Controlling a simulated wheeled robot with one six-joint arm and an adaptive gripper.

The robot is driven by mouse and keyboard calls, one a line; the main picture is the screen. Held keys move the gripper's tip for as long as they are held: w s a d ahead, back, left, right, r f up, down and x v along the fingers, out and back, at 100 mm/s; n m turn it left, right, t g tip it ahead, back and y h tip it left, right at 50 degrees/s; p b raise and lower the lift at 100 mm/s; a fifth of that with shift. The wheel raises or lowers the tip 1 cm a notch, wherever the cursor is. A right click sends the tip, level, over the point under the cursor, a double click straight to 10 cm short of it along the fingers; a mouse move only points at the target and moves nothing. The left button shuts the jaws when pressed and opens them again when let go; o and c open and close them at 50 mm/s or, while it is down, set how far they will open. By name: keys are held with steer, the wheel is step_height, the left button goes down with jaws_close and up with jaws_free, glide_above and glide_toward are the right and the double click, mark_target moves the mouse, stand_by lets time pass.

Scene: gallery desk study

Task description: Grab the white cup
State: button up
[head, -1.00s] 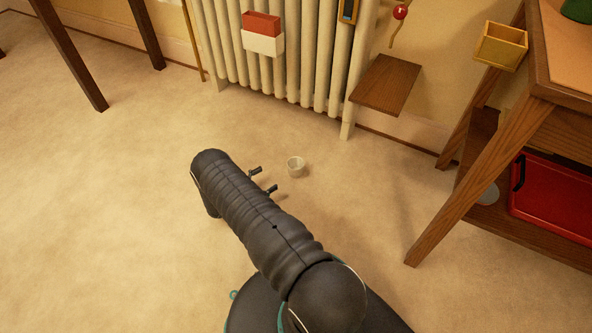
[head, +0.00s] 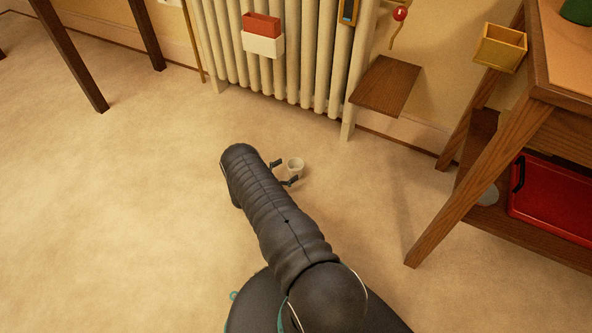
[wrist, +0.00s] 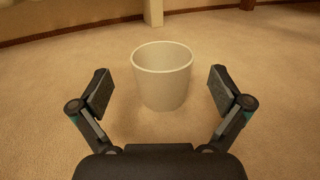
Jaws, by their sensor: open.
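The white cup (head: 296,167) stands upright on the carpet in front of the radiator, its open mouth up. In the wrist view the cup (wrist: 162,80) is in the middle, just ahead of and between the fingers. My gripper (wrist: 160,92) is open and empty, with a gap on each side of the cup. In the head view my gripper (head: 283,172) is low at the cup's left, its fingers pointing toward it. My arm hides part of the gripper there.
A radiator (head: 270,75) stands behind, with a small wooden shelf (head: 386,86) at its right. The carpet (head: 130,200) around the cup is clear.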

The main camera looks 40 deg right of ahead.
mark_target(302, 161)
steer(key=d, duration=0.4)
steer(key=shift+s+r, duration=0.1)
steer(key=shift+r, duration=0.1)
steer(key=c, duration=1.2)
steer(key=shift+c, duration=0.2)
